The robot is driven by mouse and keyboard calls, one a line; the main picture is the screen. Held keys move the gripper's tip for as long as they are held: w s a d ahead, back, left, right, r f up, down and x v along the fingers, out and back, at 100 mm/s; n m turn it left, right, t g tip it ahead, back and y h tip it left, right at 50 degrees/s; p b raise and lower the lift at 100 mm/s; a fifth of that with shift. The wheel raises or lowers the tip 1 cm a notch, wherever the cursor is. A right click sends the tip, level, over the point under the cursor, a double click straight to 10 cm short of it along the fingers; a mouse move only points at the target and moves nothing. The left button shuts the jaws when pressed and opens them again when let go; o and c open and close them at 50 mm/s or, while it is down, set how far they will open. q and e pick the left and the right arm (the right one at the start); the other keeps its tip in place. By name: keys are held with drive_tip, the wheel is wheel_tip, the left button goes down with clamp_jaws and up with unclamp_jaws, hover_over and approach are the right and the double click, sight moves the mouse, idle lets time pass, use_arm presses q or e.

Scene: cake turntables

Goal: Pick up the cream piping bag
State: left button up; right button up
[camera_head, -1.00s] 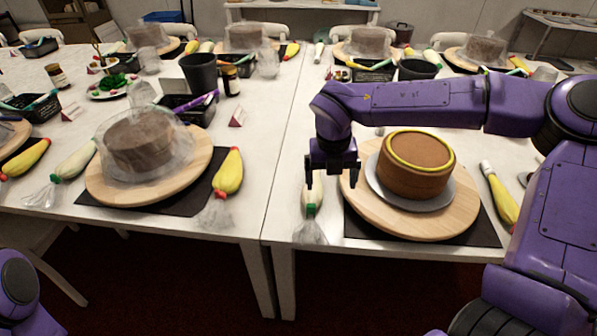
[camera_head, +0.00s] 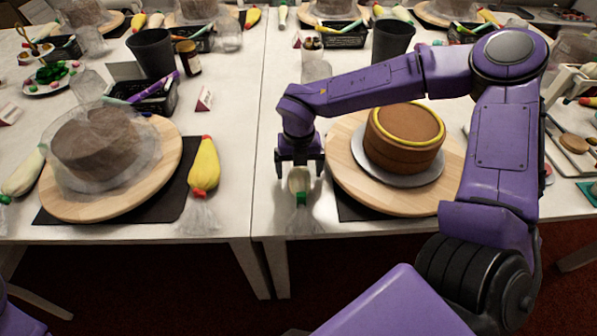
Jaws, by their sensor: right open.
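The cream piping bag (camera_head: 298,181) lies on the right table, left of the wooden turntable, with its green-banded end and clear wrap toward the front edge. My right gripper (camera_head: 299,171) points down over the bag. It is open, with one finger to each side of the bag. The gripper body hides the bag's far end, and I cannot tell whether the fingers touch it. My left gripper is out of view.
Right of the bag, a brown cake (camera_head: 404,150) with a yellow ring stands on a turntable (camera_head: 347,166). Left of the seam lie a yellow piping bag (camera_head: 204,163) and a wrapped cake (camera_head: 93,145) on another turntable. A black cup (camera_head: 392,41) stands behind my right arm.

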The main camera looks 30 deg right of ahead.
drive_tip(key=shift+f, duration=0.25)
drive_tip(key=c, duration=0.8)
wheel_tip(320, 180, up, 10)
drive_tip(key=shift+o, duration=0.2)
